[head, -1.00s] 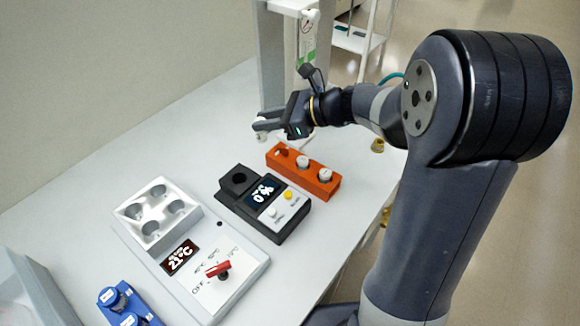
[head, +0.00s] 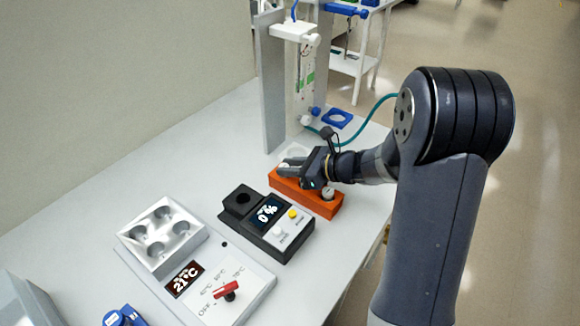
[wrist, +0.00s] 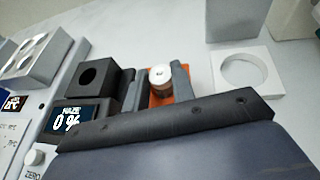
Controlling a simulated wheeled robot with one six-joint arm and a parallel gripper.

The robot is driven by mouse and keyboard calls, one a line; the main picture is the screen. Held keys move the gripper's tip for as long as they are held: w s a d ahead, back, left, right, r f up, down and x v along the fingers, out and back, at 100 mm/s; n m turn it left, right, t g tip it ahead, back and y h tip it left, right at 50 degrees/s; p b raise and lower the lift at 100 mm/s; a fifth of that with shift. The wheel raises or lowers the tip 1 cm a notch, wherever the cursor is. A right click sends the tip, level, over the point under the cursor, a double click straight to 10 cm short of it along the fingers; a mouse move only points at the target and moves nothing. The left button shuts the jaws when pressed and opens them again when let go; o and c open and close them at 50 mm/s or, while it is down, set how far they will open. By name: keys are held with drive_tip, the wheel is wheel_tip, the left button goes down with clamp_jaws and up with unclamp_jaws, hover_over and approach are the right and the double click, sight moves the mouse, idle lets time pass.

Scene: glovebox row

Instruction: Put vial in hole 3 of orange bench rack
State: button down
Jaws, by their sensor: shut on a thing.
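My gripper (head: 287,168) is shut on a vial (wrist: 161,76) with a white cap and a brownish body. The wrist view shows the vial between my two fingers, with the orange bench rack (wrist: 157,99) right below and around it. In the head view my gripper is low over the far-left end of the orange bench rack (head: 290,189). The held vial is mostly hidden there by my fingers. Another capped vial (head: 328,193) stands at the rack's near-right end. I cannot tell how deep the held vial sits.
A black haze meter (head: 268,222) stands just left of the rack. A white heater block (head: 165,237) with a red knob is further left. A grey upright stand (head: 271,85) and a white ring (wrist: 245,70) are behind the rack. Bare table lies at the back left.

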drive_tip(key=shift+f, duration=0.2)
drive_tip(key=c, duration=1.2)
unclamp_jaws()
drive_tip(key=shift+r, duration=0.15)
drive_tip(key=shift+d+r, duration=0.15)
drive_tip(key=shift+r, duration=0.05)
drive_tip(key=v, duration=1.1)
drive_tip(key=shift+s+d, duration=0.3)
drive_tip(key=shift+a, duration=0.1)
